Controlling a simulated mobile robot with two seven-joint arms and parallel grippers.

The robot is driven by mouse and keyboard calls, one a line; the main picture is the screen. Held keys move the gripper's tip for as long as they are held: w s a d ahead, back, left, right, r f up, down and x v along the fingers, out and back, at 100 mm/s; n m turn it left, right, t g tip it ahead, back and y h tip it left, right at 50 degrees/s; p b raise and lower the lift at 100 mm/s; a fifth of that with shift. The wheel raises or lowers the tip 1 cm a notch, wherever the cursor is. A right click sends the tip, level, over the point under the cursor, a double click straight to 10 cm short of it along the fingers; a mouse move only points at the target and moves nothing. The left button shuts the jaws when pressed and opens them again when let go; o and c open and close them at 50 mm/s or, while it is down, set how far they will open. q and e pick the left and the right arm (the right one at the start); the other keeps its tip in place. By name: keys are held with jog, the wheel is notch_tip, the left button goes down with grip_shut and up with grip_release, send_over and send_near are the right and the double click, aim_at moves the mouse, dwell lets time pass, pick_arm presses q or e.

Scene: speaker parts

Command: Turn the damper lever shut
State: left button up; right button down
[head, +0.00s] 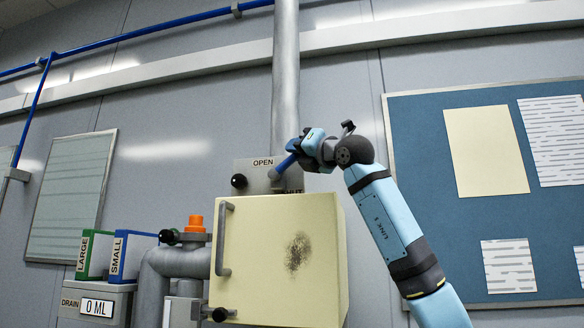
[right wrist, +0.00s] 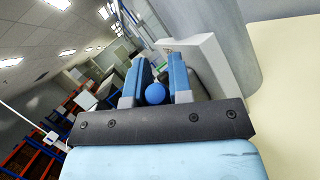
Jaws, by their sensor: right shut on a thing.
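The damper lever (head: 285,164) is a blue bar on the grey wall pipe. The SHUT label is partly hidden by the cream cabinet. My right gripper (head: 304,148) is at the lever's upper end, shut on it. In the right wrist view the lever's round blue end (right wrist: 155,93) sits between the two blue fingers. My left gripper is not in view.
The cream cabinet (head: 270,260) with a dark smudge stands just below the lever. The vertical grey pipe (head: 286,70) runs behind it. A black knob (head: 238,181) is left of the pivot. A blue pinboard (head: 418,120) is right of my arm.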

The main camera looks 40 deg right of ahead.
jog(key=shift+s+d+f+m+t+h+b, duration=0.15)
jog(key=shift+f+m+t+b, duration=0.15)
jog(key=shift+b, duration=0.25)
jog(key=shift+s+f+m+t+h+b, duration=0.1)
jog(key=shift+f+m+t+h+b, duration=0.1)
jog(key=shift+f+b, duration=0.25)
jog(key=shift+s+d+m+t+b, duration=0.15)
jog(key=shift+m+t+b, duration=0.35)
jog(key=shift+b, duration=0.5)
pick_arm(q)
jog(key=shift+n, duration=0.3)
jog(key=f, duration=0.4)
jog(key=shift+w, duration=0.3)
pick_arm(e)
jog(key=shift+h, duration=0.35)
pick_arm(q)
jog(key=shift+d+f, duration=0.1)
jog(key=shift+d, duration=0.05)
pick_arm(e)
jog(key=shift+d, duration=0.1)
jog(key=c, duration=1)
grip_release()
jog(key=shift+c, duration=0.2)
pick_arm(q)
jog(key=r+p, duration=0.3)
jog(key=p, duration=0.1)
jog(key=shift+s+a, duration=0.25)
pick_arm(e)
notch_tip(320, 180, up, 20)
